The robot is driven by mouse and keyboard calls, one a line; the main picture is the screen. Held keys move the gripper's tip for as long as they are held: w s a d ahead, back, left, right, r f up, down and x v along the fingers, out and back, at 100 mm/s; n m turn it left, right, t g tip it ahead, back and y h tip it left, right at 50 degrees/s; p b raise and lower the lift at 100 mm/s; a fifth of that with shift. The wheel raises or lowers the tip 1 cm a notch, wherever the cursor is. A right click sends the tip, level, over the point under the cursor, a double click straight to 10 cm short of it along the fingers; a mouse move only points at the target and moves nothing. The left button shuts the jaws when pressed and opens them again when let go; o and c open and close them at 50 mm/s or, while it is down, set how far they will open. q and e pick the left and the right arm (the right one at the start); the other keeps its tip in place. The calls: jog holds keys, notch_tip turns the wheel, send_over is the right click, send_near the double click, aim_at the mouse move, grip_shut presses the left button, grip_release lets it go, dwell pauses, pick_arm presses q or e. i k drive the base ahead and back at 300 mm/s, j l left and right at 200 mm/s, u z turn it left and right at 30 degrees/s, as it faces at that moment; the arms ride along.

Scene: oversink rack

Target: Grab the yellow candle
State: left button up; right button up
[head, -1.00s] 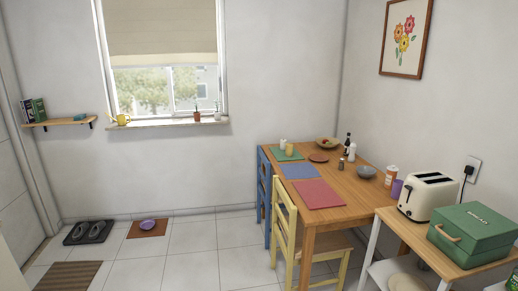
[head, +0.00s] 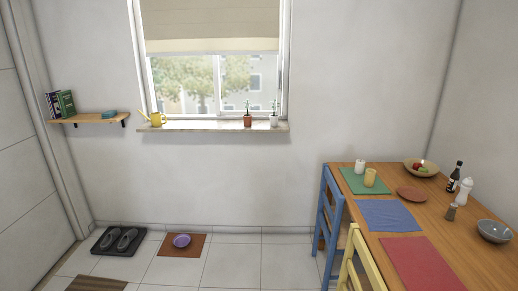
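A yellow candle (head: 370,177) stands upright on the green placemat (head: 352,184) at the far left of the wooden table (head: 466,236), in the right part of the head view. A white candle (head: 360,168) stands just behind and to its left. Neither of my grippers shows in the head view.
A blue chair (head: 331,225) and a yellow chair (head: 360,262) stand along the table's left side. A terracotta plate (head: 412,194), a fruit bowl (head: 421,170), bottles and a grey bowl (head: 494,231) share the table. The tiled floor (head: 232,265) left of the chairs is mostly clear.

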aim_at(368, 181)
jog(key=i+z, duration=0.1)
jog(key=i, duration=0.45)
jog(key=i+j+z, duration=0.15)
jog(key=i, duration=0.4)
jog(key=i+j+z, duration=0.1)
jog(key=i, duration=0.45)
jog(key=i+j+z, duration=0.15)
jog(key=i, duration=0.4)
